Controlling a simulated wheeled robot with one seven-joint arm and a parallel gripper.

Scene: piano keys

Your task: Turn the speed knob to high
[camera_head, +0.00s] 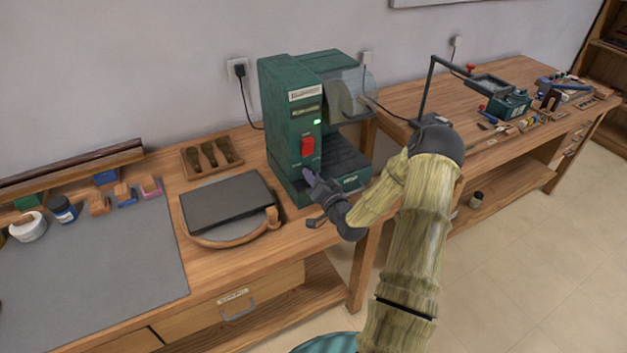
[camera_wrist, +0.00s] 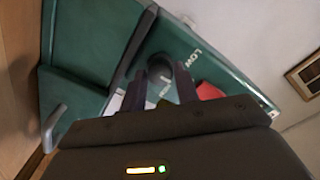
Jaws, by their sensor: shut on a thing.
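The green machine (camera_head: 283,110) stands on the wooden bench, with a red switch (camera_head: 308,146) and a lit green lamp (camera_head: 317,122) on its front. My gripper (camera_head: 310,178) is at the lower front of the machine, below the red switch, and hides the speed knob in the head view. In the wrist view the dark round knob (camera_wrist: 160,66) sits between the two fingers of my gripper (camera_wrist: 161,74), which is shut on it. A white "LOW" label (camera_wrist: 194,60) shows beside the knob. Other lettering is partly hidden by the fingers. The knob's pointer cannot be made out.
A clear guard (camera_head: 360,93) and a wheel are at the machine's right. A dark slab (camera_head: 228,202) and a wooden tool rack (camera_head: 211,156) lie to its left. A second bench (camera_head: 400,98) with a lamp and tools stands to the right.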

